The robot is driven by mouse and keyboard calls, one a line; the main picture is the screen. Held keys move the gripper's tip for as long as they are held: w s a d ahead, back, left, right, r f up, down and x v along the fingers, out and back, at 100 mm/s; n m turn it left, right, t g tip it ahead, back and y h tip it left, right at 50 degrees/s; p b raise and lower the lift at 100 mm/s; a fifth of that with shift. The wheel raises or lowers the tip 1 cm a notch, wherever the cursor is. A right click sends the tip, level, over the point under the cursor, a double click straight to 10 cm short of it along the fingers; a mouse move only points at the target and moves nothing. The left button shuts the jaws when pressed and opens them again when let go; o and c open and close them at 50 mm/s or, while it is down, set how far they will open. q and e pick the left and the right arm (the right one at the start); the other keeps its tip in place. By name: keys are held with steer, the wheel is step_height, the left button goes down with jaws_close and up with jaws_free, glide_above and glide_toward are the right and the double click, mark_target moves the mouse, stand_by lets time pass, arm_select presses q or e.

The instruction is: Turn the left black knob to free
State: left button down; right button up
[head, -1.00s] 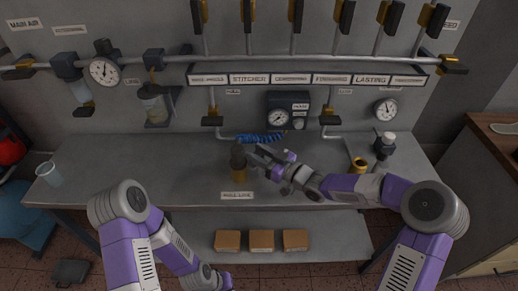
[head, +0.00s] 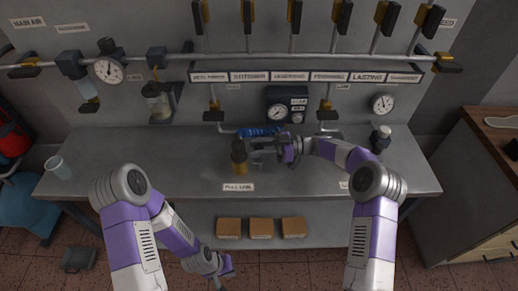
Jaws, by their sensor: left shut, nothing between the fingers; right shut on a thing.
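The left black knob (head: 239,151) sits upright on a brass base (head: 240,169) on the bench, behind a small white label reading roughly "PULL LINE" (head: 238,187). My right gripper (head: 252,152) reaches in from the right, with its fingers at the knob's right side. It is shut on the knob, though the contact is small and hard to make out. Any marking of the knob's setting is too small to read. My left gripper (head: 226,271) is shut and empty, low in front of the bench and away from the knob.
The grey bench top (head: 130,155) is clear left of the knob, apart from a cup (head: 59,167) at its left end. A blue coiled hose (head: 260,131) and a gauge box (head: 287,106) stand behind. My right arm covers part of the bench's right side.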

steer(key=shift+r+n+g, duration=0.15)
steer(key=shift+n+g, duration=0.45)
steer(key=shift+g, duration=0.4)
steer(key=o, duration=0.9)
steer(key=shift+a, duration=0.1)
steer(key=d, duration=0.2)
steer(key=w+d, duration=0.1)
steer(key=d, duration=0.4)
steer(key=shift+w+d, duration=0.15)
steer(key=shift+d, duration=0.15)
